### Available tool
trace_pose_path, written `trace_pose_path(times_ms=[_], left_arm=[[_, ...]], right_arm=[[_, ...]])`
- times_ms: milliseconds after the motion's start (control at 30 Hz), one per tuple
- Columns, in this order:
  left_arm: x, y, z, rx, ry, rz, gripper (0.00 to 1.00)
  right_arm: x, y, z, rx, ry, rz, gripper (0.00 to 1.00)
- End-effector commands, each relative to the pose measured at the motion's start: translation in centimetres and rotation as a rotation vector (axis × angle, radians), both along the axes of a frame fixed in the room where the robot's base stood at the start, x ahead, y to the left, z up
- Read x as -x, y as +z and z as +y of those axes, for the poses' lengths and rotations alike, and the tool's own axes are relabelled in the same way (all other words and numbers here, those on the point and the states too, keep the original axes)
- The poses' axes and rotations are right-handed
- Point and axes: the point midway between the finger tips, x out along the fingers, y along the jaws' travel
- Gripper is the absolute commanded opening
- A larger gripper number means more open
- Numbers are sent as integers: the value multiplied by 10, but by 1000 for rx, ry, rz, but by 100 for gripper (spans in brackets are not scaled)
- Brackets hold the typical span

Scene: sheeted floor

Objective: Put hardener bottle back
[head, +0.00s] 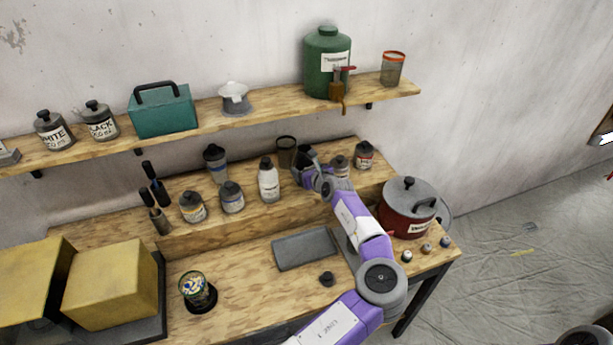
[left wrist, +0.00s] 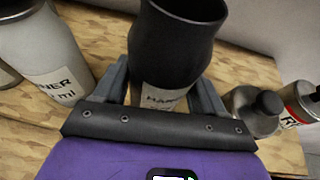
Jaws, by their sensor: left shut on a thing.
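The hardener bottle (left wrist: 168,55) is dark, with a pale label partly reading "HAR". My left gripper (left wrist: 160,92) is shut on it, one finger on each side. In the head view, the bottle (head: 286,150) shows as a dark cylinder beside my left gripper (head: 303,158), at the raised wooden step of the bench. Whether its base touches the wood cannot be told. A white thinner bottle (head: 268,182) stands to its left; it also shows in the left wrist view (left wrist: 45,50). My right gripper is not in view.
A grey jar (head: 340,167) and a red-labelled jar (head: 364,155) stand right of the gripper. Several jars line the step at left. A red pot (head: 407,207), a grey tray (head: 306,249) and a small dark cap (head: 327,279) are lower down. A wall shelf (head: 270,107) runs above.

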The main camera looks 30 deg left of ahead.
Motion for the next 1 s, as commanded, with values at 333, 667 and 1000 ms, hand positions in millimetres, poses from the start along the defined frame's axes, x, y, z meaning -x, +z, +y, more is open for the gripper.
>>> trace_pose_path(times_ms=[333, 667, 1000], left_arm=[[0, -27, 0, -2, 0, -2, 21], [0, -31, 0, 0, 1, 2, 77], [0, -31, 0, 0, 1, 2, 96]], right_arm=[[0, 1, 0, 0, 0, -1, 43], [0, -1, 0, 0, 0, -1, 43], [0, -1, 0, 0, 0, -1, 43]])
